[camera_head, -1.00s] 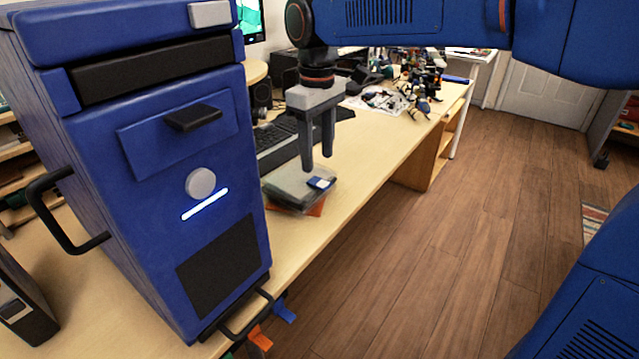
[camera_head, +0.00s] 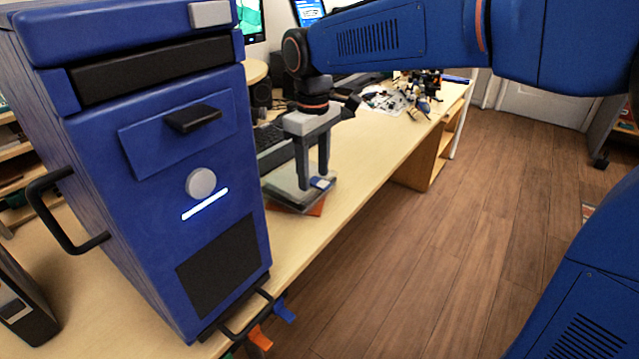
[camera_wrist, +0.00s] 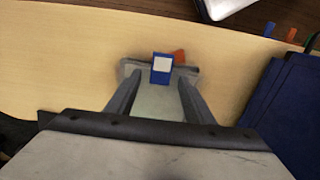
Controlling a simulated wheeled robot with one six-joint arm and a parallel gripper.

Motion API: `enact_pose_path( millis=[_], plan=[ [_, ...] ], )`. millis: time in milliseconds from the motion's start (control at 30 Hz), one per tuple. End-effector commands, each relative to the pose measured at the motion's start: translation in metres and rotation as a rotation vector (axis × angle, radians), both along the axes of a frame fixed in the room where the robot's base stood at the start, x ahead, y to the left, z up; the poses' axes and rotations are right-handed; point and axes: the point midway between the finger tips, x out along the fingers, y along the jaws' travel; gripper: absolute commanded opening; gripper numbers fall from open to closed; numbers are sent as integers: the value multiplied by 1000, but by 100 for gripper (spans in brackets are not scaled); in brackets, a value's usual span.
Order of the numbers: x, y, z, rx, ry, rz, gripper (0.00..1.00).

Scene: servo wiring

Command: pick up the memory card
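The memory card (camera_head: 320,183) is small and blue with a white label. It lies on top of a grey box-like thing (camera_head: 286,192) on the wooden desk. In the wrist view the card (camera_wrist: 162,68) shows near the far edge of that grey top, just beyond and between the fingertips. My gripper (camera_head: 313,180) points down, close above the grey top beside the card. In the wrist view my gripper (camera_wrist: 157,85) has its fingers spread apart with nothing between them. Whether the fingertips touch the grey top I cannot tell.
A large blue computer tower (camera_head: 165,170) stands close on the left. An orange thing (camera_head: 317,208) pokes out under the grey box. A keyboard (camera_head: 268,143) and clutter lie behind. The desk (camera_head: 375,150) is clear to the right, up to its edge.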

Motion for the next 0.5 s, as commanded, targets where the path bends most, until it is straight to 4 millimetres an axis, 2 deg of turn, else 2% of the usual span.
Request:
enact_pose_path(
  millis=[33,167,200,500],
  plan=[
    [0,0,0,0,0,0,38],
    [0,0,0,0,0,0,7],
    [0,0,0,0,0,0,4],
    [0,0,0,0,0,0,4]
  ],
)
